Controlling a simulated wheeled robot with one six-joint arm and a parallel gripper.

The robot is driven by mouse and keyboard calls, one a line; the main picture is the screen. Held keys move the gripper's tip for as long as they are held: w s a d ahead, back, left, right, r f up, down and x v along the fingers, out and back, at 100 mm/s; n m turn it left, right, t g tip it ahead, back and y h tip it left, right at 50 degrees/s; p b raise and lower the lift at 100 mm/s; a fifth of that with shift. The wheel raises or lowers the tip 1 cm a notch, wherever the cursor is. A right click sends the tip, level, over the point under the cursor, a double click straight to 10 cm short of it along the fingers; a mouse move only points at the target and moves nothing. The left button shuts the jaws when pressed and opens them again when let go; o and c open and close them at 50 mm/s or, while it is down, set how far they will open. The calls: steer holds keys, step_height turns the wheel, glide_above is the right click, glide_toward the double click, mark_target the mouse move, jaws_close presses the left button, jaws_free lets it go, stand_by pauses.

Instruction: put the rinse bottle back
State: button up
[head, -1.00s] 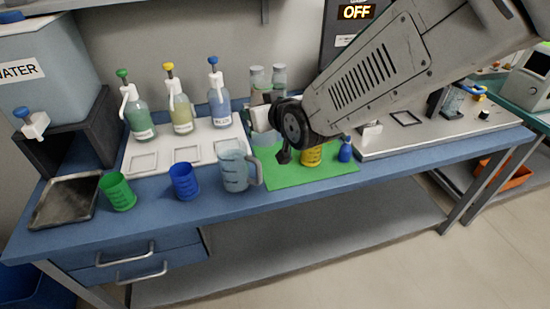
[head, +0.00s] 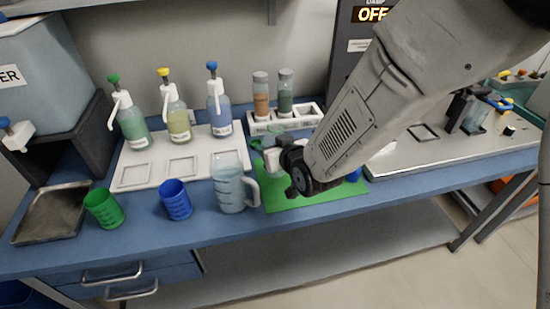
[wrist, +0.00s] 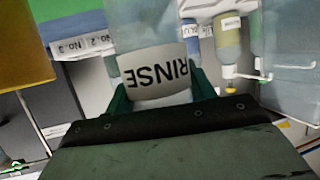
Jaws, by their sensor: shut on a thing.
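In the wrist view, my gripper (wrist: 158,92) is shut on the rinse bottle (wrist: 156,74), a clear bottle whose white label reads RINSE, upside down in this picture. One finger lies on each side of it. In the head view, my gripper (head: 274,156) is over the green mat (head: 320,194), just right of the clear measuring jug (head: 230,190). The bottle is mostly hidden there behind my gripper and arm. I cannot tell whether its base touches the mat.
Green (head: 134,125), yellow (head: 179,122) and blue (head: 220,112) pump bottles stand on a white tray (head: 133,176). A white rack (head: 300,120) holds two vials behind my gripper. Green (head: 103,208) and blue (head: 175,200) cups stand near the front edge.

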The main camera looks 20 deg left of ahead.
steer(key=shift+f, duration=2.05)
steer(key=o, duration=1.2)
steer(key=shift+f, duration=0.15)
steer(key=shift+o, duration=0.2)
steer(key=shift+r, duration=0.2)
steer(key=v, duration=1.2)
steer(key=shift+f, duration=0.1)
